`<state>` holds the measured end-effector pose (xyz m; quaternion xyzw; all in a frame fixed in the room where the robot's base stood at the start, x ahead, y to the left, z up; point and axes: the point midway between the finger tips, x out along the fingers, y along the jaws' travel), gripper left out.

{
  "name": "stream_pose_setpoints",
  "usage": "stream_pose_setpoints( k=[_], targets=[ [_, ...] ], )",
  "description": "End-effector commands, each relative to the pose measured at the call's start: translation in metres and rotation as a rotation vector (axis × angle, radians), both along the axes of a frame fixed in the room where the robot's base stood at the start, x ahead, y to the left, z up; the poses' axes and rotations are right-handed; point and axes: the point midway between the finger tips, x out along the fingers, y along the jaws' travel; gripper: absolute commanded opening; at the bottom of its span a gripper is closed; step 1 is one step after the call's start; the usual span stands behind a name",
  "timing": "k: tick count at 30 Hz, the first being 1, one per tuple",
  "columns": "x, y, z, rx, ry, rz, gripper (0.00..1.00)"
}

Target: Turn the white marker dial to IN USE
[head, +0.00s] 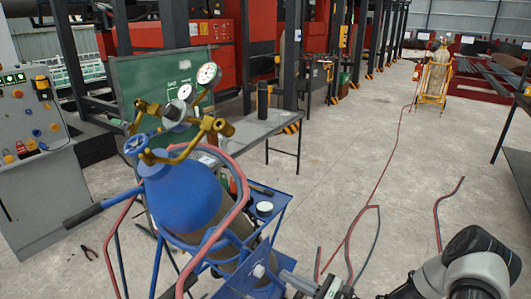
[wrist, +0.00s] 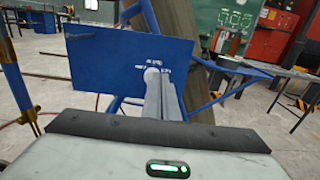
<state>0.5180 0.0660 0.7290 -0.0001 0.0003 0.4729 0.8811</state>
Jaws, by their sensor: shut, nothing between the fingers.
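The white marker dial (wrist: 152,75) is a small round knob on a blue plate (wrist: 98,62), with small white lettering above it that I cannot read. In the head view the dial (head: 258,271) shows low on the blue cart beside the cylinder. My gripper (wrist: 164,80) is shut and empty, its grey fingers pointing at the plate just right of the dial. In the head view my gripper (head: 284,277) comes from the lower right, its tips close to the dial. I cannot tell whether they touch it. The dial's setting is not readable.
A blue gas cylinder (head: 185,192) with brass fittings and gauges stands in the cart, with red hoses around it. A white round thing (head: 265,207) lies on the cart's upper tray. A grey table (head: 238,130) stands behind. Hoses (head: 350,235) lie on the floor at right.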

Motion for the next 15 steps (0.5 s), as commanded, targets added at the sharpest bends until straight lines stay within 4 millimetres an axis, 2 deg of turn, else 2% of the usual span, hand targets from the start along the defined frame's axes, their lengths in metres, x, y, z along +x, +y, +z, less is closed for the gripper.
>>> stream_pose_setpoints(
  k=[5, 15],
  targets=[
    [0.006, 0.009, 0.0, 0.001, -0.001, 0.002, 0.0],
    [0.029, 0.044, -0.001, 0.0, -0.001, 0.001, 0.0]
  ],
)
